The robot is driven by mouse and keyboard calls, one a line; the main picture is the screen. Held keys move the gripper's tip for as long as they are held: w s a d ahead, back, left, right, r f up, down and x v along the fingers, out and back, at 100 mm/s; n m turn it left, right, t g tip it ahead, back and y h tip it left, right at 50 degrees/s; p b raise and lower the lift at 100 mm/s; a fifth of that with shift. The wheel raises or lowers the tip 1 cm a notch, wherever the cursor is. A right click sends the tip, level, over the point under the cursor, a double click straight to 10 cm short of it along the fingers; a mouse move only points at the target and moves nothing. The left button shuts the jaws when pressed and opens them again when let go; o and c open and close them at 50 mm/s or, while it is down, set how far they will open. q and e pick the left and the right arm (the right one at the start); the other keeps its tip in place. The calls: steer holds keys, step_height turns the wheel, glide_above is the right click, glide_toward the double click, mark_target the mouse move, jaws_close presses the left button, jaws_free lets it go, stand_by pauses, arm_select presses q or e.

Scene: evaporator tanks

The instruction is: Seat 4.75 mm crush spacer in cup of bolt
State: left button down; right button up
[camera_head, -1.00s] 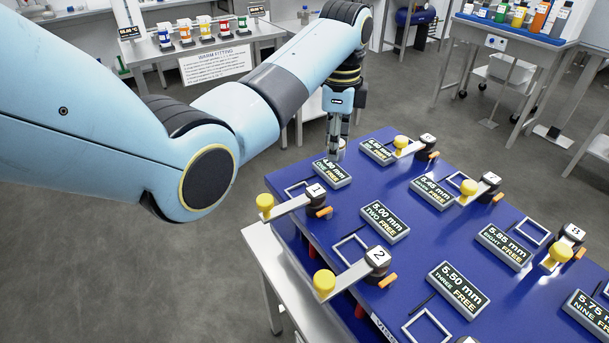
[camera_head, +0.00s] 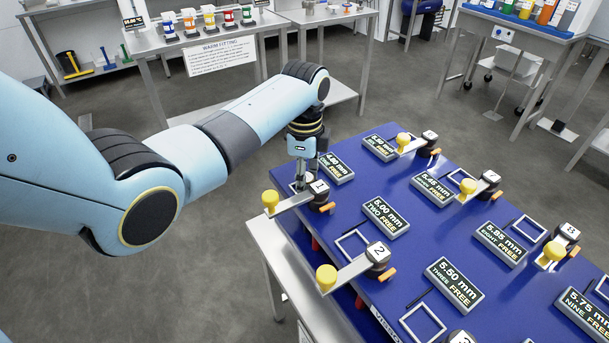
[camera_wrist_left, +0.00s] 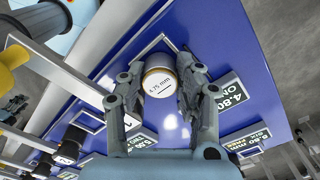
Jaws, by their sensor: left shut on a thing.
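The 4.75 mm spacer (camera_wrist_left: 159,84) shows in the left wrist view as a short pale cylinder with a marked white top and a brownish rim. My left gripper (camera_wrist_left: 160,88) is shut on its sides, with one finger on each side. In the head view, my left gripper (camera_head: 304,178) points down over the near left part of the blue board, close behind the arm of station 1 (camera_head: 317,193). The spacer is hard to make out there. I cannot identify the bolt or its cup in either view.
The blue board (camera_head: 333,215) carries several numbered stations with yellow-knobbed arms, size plates such as 4.80 mm (camera_head: 337,168) and 5.00 mm (camera_head: 385,217), and square frames (camera_head: 352,245). A back table (camera_head: 270,22) holds coloured cups. Grey floor lies open to the left.

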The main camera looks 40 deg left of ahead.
arm_select(q)
steer(key=shift+f, duration=0.15)
steer(key=c, duration=0.9)
jaws_free()
step_height(320, 180, up, 12)
steer(key=shift+r, duration=0.2)
